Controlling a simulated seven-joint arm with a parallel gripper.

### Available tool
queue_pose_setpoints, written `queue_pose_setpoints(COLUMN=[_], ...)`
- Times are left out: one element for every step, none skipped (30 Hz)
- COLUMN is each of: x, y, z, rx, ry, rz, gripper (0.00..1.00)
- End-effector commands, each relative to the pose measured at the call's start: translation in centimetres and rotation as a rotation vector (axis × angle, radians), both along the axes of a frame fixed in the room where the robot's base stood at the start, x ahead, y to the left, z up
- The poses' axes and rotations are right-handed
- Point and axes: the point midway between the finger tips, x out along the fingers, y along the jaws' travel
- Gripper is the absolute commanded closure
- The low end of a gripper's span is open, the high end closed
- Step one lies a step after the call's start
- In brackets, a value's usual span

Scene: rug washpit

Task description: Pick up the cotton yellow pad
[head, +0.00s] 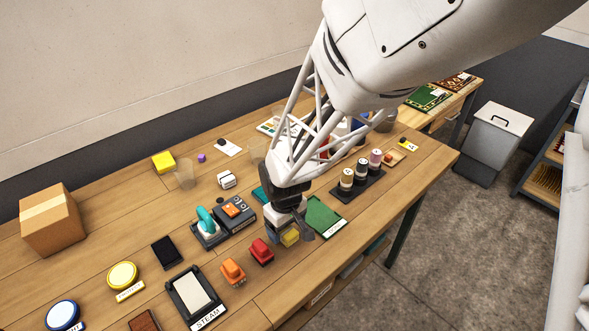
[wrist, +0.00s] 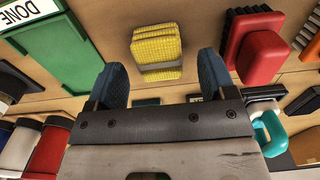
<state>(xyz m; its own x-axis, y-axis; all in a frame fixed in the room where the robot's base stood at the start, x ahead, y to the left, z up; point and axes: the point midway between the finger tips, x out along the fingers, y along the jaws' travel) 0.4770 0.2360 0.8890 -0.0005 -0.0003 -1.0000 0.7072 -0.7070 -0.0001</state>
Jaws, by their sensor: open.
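A yellow pad (wrist: 157,48) with a woven-looking texture and a grey band lies on the wooden table, ahead of my gripper (wrist: 163,78) in the wrist view. My gripper is open and empty, its two dark fingers apart on either side of the pad's near end; contact is not visible. In the head view the yellow pad (head: 290,238) shows just below my gripper (head: 294,226), partly covered by it.
A green tray (wrist: 95,40) marked DONE lies left of the pad in the wrist view. A red brush-like block (wrist: 262,56) lies to the right. Red (head: 261,252) and orange (head: 232,271) blocks stand nearby in the head view. Another yellow block (head: 163,162) lies farther back.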

Motion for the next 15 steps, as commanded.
queue_pose_setpoints(x=[0.0,0.0,0.0,0.0,0.0,0.0,0.0,0.0,0.0,0.0,0.0,0.0,0.0,0.0,0.0], y=[0.0,0.0,0.0,0.0,0.0,0.0,0.0,0.0,0.0,0.0,0.0,0.0,0.0,0.0,0.0], z=[-0.6,-0.9,-1.2,-1.5,-1.7,-1.9,-2.0,-2.2,-2.2,-2.3,-2.3,-2.3,-2.3,-2.3,-2.3], rx=[-0.001,-0.001,0.000,0.000,-0.001,-0.001,-0.001,-0.001,0.000,0.000,0.000,0.001,0.001,0.001,0.000], ry=[0.002,0.002,0.000,0.000,0.001,0.001,0.001,0.001,0.000,0.000,0.000,-0.001,-0.001,-0.001,0.000], rz=[0.000,0.000,0.000,0.000,0.000,0.000,0.000,0.000,0.000,0.000,0.000,0.000,0.000,0.000,0.000], gripper=[0.23,0.23,0.23,0.23,0.23,0.23,0.23,0.23,0.23,0.23,0.23,0.23,0.23,0.23,0.23])
